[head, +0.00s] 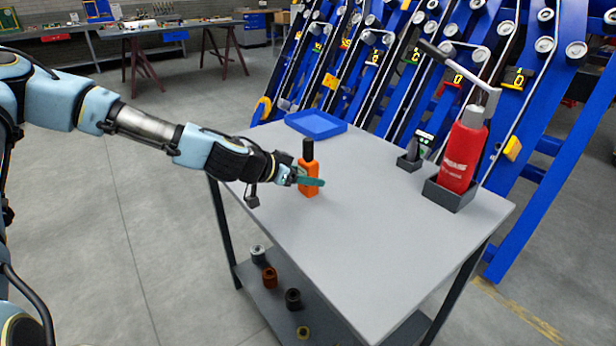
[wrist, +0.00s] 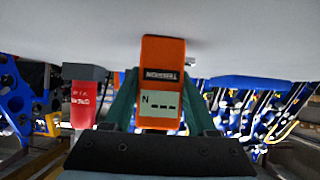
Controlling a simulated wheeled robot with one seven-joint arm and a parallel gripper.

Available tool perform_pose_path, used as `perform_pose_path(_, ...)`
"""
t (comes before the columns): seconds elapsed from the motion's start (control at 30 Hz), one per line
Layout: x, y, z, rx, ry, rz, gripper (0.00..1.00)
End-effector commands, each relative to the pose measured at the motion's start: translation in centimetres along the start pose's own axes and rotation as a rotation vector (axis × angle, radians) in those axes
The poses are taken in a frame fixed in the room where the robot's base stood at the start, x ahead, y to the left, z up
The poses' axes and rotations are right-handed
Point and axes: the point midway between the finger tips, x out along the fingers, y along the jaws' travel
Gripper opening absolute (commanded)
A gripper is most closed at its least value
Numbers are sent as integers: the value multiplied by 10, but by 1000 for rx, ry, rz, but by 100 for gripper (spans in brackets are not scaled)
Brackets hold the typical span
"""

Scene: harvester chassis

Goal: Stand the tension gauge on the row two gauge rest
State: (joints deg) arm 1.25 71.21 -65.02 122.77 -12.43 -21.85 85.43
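The tension gauge (head: 308,180) is an orange handheld body with a black upper part, upright on the grey table near its left edge. In the wrist view the orange gauge (wrist: 162,60), with its pale display, is between my two teal fingers. My gripper (head: 310,181) reaches in from the left, one finger crossing the gauge's near face. In the wrist view the fingers of my gripper (wrist: 162,95) lie close along both sides of the gauge; whether they press on it I cannot tell. I cannot pick out the row two gauge rest for certain.
The grey table (head: 390,230) also holds a blue tray (head: 316,124), a small dark holder (head: 409,162) with a device, and a red tool (head: 463,155) in a dark box. Blue row units (head: 550,90) stand behind. Several spools lie on the lower shelf (head: 262,300). The table's middle is clear.

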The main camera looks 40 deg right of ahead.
Motion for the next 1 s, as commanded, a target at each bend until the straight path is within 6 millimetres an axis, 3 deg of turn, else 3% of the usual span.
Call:
perform_pose_path(0.07, 0, 0, 0, 0, 0, 0, 44)
perform_pose_path(0.47, 0, 0, 0, 0, 0, 0, 0)
perform_pose_path(1.0, -19, 0, -31, 2, 1, 1, 0)
